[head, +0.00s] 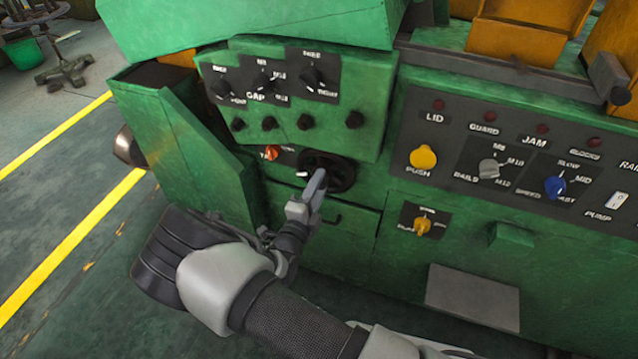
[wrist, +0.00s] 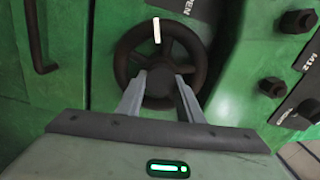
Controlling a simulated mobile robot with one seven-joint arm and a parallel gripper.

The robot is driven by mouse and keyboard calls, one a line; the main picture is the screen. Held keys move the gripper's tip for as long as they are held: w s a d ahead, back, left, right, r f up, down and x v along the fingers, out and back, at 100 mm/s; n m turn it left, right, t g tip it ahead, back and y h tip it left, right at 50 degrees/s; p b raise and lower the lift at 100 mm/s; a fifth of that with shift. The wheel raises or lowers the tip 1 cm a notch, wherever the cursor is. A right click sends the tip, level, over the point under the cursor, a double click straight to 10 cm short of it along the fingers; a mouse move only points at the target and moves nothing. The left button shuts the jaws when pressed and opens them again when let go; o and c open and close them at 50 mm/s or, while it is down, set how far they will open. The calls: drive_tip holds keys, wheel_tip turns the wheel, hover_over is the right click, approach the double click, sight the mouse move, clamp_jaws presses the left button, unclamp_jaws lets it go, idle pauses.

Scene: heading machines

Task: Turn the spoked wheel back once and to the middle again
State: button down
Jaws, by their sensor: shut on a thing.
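The spoked wheel (head: 342,166) is black and sits on the green machine front, below the panel of small knobs. In the wrist view the wheel (wrist: 123,52) shows its rim, spokes and round hub (wrist: 160,83). A white mark on its rim is at the top in the wrist view and at the left in the head view. My gripper (head: 318,182) is in front of the wheel. In the wrist view my gripper (wrist: 160,78) has one finger on each side of the hub and is shut on it. The fingers hide part of the lower rim.
An orange knob (head: 271,153) sits left of the wheel. Several small black knobs (head: 304,122) project above. To the right are a yellow push button (head: 423,158) and a blue knob (head: 555,187). Floor at the left is open.

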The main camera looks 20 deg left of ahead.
drive_tip(key=shift+n, duration=0.5)
drive_tip(key=c, duration=1.2)
unclamp_jaws()
drive_tip(key=shift+s, duration=0.1)
drive_tip(key=s, duration=0.5)
drive_tip(key=s+a, duration=0.1)
drive_tip(key=s, duration=1.1)
drive_tip(key=shift+s+a, duration=0.15)
drive_tip(key=shift+a, duration=0.05)
